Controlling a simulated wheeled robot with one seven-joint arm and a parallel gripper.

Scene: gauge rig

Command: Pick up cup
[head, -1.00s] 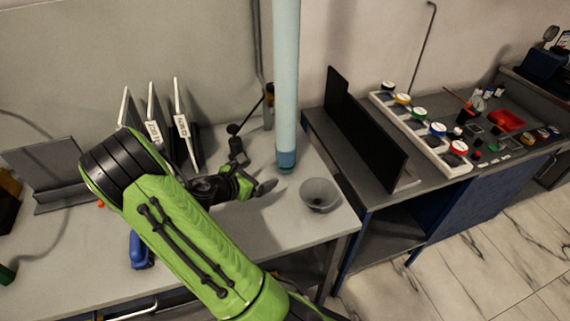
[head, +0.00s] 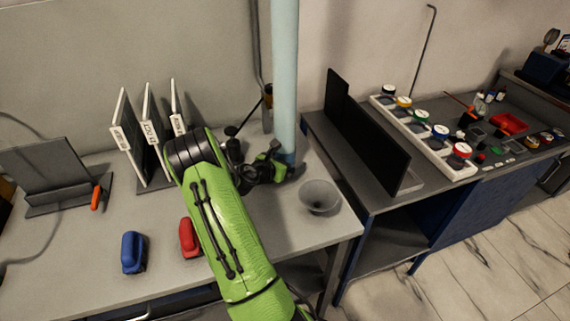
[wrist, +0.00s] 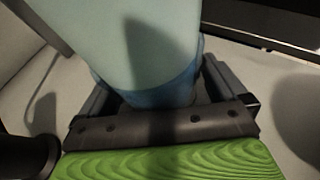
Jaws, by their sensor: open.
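A grey, round, open-topped cup-like vessel (head: 319,197) stands on the grey table near its right end. A tall pale blue column (head: 285,80) with a darker blue lower band stands behind and left of it. My gripper (head: 284,170) is open at the foot of this column, left of and behind the grey vessel. In the wrist view, the column (wrist: 160,45) fills the space between my open jaws (wrist: 160,85). I cannot tell whether either jaw touches it. A dark rounded patch at the wrist view's right edge is unclear.
Blue (head: 133,252) and red (head: 189,238) objects lie on the table's front left. White-edged panels (head: 148,135) stand upright behind my arm. A black upright panel (head: 365,130) and a tray of jars (head: 425,134) are on the right-hand bench.

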